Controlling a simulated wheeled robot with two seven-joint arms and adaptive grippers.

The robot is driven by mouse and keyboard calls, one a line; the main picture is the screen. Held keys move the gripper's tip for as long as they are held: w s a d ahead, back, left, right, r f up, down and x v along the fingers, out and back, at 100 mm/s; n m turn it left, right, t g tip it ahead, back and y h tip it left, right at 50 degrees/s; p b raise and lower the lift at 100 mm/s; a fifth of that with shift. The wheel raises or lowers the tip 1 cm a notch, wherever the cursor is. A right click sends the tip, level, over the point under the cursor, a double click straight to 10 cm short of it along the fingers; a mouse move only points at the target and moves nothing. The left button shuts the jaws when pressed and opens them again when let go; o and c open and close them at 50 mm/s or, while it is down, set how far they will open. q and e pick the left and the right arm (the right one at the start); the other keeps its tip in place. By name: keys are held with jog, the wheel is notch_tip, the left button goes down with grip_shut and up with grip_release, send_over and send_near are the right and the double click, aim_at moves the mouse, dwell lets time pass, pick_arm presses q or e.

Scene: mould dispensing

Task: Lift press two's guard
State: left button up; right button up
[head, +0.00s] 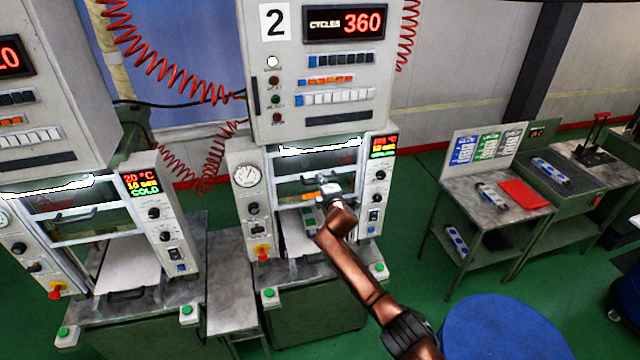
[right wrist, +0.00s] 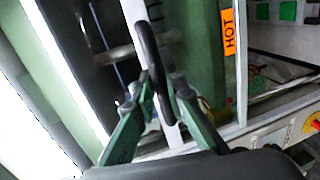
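Press two (head: 310,95) is the grey machine with the number 2 plate and a red CYCLES 360 display. Its guard (head: 293,180) is a clear window in a pale frame across the press opening. My right gripper (head: 330,190) is at the guard's lower part, right of its middle. In the right wrist view the green fingers of my right gripper (right wrist: 163,88) stand one on each side of the guard's black handle (right wrist: 149,55) and look closed on it. The handle is hidden behind the gripper in the head view. My left gripper is not in view.
A second press (head: 50,120) stands at the left, showing COLD. An orange HOT label (right wrist: 229,33) is close by in the right wrist view. Side tables (head: 490,200) with a red item stand at the right, and a blue round top (head: 500,330) is at the front right.

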jog(key=shift+o, duration=0.8)
jog(key=shift+w+a, duration=0.1)
jog(key=shift+a, duration=0.05)
jog(key=shift+o, duration=1)
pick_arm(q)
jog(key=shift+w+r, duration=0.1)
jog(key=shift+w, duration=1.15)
pick_arm(e)
jog(key=v, duration=1.2)
